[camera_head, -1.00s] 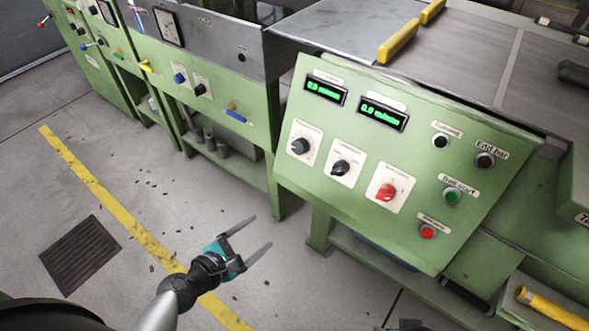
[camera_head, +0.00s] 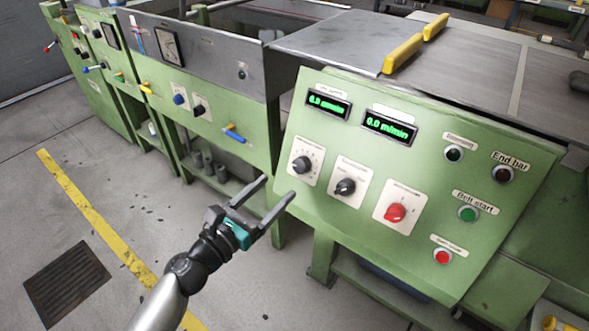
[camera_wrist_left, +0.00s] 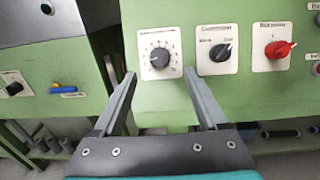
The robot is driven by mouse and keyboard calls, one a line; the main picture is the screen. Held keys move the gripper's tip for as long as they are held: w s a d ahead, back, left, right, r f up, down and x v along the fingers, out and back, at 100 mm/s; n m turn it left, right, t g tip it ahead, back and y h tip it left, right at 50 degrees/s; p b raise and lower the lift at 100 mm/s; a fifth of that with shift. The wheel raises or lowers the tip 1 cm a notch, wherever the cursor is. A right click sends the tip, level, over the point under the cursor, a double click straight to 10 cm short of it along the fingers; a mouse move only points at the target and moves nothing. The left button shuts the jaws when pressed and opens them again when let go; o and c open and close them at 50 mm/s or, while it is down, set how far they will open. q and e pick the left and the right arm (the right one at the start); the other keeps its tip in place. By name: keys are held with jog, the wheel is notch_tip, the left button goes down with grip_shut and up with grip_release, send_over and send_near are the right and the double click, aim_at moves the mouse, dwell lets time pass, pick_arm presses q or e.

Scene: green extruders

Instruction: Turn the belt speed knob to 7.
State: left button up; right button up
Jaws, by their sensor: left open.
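The control panel (camera_head: 330,130) is green and tilted, with two lit green displays; the right one (camera_head: 389,126) reads 0.0 m/min. A black round knob (camera_head: 302,164) on a white dial plate is the leftmost of three controls; it also shows in the left wrist view (camera_wrist_left: 160,58). Its label is too blurred to read surely. My left gripper (camera_head: 279,190) is open and empty, in front of the panel's lower left edge. In the left wrist view its fingers (camera_wrist_left: 160,82) point towards the panel, with the dial plate showing between and beyond the tips. My right gripper is not in view.
A black switch (camera_head: 345,187) and a red switch (camera_head: 395,213) sit right of the knob. Buttons, including green Belt start (camera_head: 467,214) and a red one (camera_head: 443,257), are farther right. Another green machine (camera_head: 233,112) stands left. Open floor lies below.

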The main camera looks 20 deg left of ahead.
aim_at(298, 167)
pick_arm(q)
jog(key=x, duration=0.8)
jog(key=shift+c, duration=0.2)
grip_shut()
dwell(0.4)
